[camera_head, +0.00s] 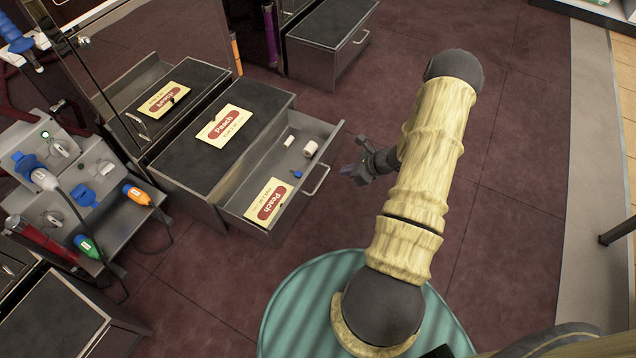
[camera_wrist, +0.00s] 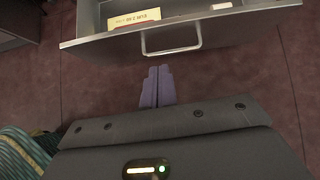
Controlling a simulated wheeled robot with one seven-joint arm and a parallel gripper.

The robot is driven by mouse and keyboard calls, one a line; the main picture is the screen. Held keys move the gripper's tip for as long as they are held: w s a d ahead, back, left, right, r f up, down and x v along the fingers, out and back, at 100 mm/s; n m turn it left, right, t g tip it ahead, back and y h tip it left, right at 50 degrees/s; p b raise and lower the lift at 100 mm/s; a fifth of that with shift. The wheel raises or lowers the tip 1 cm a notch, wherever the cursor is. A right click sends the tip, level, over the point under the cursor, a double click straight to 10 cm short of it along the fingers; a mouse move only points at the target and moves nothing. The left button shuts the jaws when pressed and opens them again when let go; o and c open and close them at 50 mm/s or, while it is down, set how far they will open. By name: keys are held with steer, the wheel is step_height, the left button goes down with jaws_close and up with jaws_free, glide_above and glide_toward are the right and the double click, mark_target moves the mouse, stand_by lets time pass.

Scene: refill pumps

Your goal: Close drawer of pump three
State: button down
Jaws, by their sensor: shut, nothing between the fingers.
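An open grey drawer (camera_head: 230,203) sticks out from a dark-topped cabinet (camera_head: 260,100) in the head view. Its front panel and bar handle (camera_head: 317,180) face my gripper. In the wrist view the drawer front (camera_wrist: 240,28) and the handle (camera_wrist: 172,40) are at the top of the picture. My gripper (camera_head: 352,172) is shut and empty, just to the right of the handle. In the wrist view its purple fingertips (camera_wrist: 157,72) point at the handle, with a small gap showing. I cannot read a pump number on the cabinet.
The drawer holds a Peach card (camera_head: 268,202), a white roll (camera_head: 310,149) and small items. Another Peach card (camera_head: 223,126) lies on the cabinet top. A pump console (camera_head: 85,200) with coloured nozzles stands at left. A closed drawer unit (camera_head: 330,40) stands behind. Floor at right is clear.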

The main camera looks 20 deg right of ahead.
steer(key=shift+d+f+m, duration=0.3)
steer(key=shift+d+f, duration=0.1)
steer(key=shift+f, duration=0.3)
steer(key=b, duration=0.6)
glide_toward(311, 173)
steer(key=x, duration=0.3)
steer(key=s+x, duration=0.1)
steer(key=x, duration=0.1)
steer(key=shift+w+f, duration=0.1)
steer(key=shift+f, duration=0.4)
steer(key=shift+w+a+r, duration=0.15)
steer(key=shift+w+a, duration=0.15)
steer(key=shift+w, duration=0.2)
steer(key=shift+w, duration=0.1)
